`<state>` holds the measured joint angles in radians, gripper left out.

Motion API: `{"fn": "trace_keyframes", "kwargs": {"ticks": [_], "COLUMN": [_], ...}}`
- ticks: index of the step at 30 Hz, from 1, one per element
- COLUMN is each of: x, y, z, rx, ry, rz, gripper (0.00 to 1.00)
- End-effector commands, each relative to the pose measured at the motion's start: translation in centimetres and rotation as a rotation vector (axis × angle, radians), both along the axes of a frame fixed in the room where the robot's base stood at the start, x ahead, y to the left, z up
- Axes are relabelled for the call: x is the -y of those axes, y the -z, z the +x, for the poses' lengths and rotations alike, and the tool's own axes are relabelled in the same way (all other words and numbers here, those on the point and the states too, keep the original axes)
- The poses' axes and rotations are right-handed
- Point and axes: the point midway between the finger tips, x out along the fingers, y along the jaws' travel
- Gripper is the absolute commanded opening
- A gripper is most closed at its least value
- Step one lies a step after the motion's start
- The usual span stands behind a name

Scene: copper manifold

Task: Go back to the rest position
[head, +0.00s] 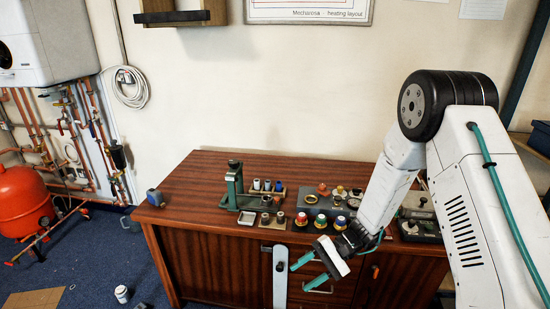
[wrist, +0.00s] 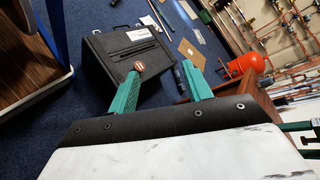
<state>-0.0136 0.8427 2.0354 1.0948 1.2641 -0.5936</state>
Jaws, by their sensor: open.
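My gripper (head: 305,274) is in front of the wooden cabinet in the head view, out past its front edge. Its two green fingers are apart with nothing between them. In the wrist view my gripper (wrist: 160,90) also shows open and empty, with the blue floor and a dark case beyond the fingers. My white arm comes down from the right side of the head view, over the right part of the cabinet.
The cabinet top (head: 185,185) bears a green press (head: 234,185), a grey block with coloured caps (head: 320,205) and small fittings. The dark case (wrist: 130,65) is on the floor. A red tank (head: 22,200) and copper pipes stand left. A white jar (head: 122,294) is on the carpet.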

Motion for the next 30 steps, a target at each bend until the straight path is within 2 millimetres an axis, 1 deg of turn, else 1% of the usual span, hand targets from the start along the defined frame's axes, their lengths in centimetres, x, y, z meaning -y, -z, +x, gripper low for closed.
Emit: {"fn": "trace_keyframes", "kwargs": {"ticks": [1, 3, 6, 12, 15, 21, 27, 30], "x": [0.7, 1.7, 3.3, 6.9, 8.8, 12.4, 15.6, 17.0], "y": [-2.5, -5.2, -8.7, -14.8, -17.4, -21.7, -25.1, -26.6], "z": [-0.9, -2.4, -4.5, -8.9, -11.1, -15.2, -19.0, -20.8], "rx": [0.007, 0.006, 0.019, 0.076, 0.119, 0.232, 0.375, 0.459], "ry": [-0.040, -0.094, -0.162, -0.260, -0.292, -0.326, -0.330, -0.326], "rz": [-0.037, -0.094, -0.183, -0.374, -0.473, -0.666, -0.839, -0.910], "gripper": [0.50, 0.50, 0.50, 0.50, 0.50, 0.50, 0.50, 0.50]}}
